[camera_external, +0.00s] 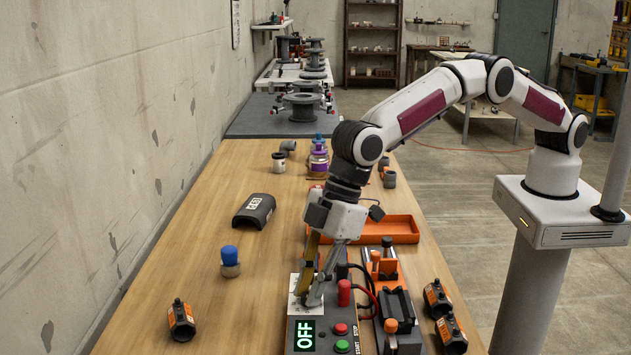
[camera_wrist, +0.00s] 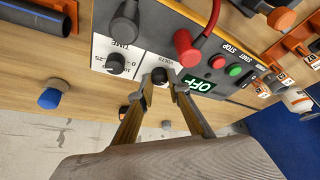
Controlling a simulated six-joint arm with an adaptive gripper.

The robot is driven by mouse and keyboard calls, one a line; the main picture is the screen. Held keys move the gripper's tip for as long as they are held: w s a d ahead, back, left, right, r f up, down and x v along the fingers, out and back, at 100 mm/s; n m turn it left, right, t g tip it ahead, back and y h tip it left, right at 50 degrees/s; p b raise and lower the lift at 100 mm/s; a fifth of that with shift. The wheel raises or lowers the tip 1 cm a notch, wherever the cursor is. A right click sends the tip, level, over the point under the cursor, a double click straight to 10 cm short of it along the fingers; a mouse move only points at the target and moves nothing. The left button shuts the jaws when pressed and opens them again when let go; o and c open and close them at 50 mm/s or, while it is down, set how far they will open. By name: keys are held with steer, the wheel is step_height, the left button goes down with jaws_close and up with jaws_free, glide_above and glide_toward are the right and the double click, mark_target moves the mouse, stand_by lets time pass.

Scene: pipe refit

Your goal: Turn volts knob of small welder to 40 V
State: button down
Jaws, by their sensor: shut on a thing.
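The small welder (camera_external: 335,330) is a dark grey box at the front of the bench. Its display (camera_external: 305,335) reads OFF, and in the wrist view the same display (camera_wrist: 198,87) shows beside the volts dial. My gripper (camera_external: 310,300) reaches down to the welder's white dial plate; in the wrist view its fingertips (camera_wrist: 169,80) are at the volts dial (camera_wrist: 163,62). It is shut on the volts knob, which the fingers mostly hide. The knob's pointer and setting cannot be read.
A red plug (camera_external: 344,292) with a cable and red and green buttons (camera_external: 341,337) are close to my gripper's right. An orange clamp fixture (camera_external: 385,265) stands right of the welder. A blue-capped item (camera_external: 230,260) is at left; the bench left of the welder is mostly clear.

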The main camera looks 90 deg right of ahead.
steer(key=shift+a+m+t+h, duration=0.1)
steer(key=shift+m+t+h, duration=0.3)
steer(key=shift+m, duration=1.05)
steer(key=shift+a+m+t+h, duration=0.15)
steer(key=shift+m+h, duration=0.45)
steer(key=shift+m, duration=1.25)
steer(key=c, duration=1.9)
jaws_free()
steer(key=shift+r, duration=0.15)
steer(key=v, duration=0.7)
steer(key=shift+s+r, duration=0.1)
steer(key=shift+c, duration=1.4)
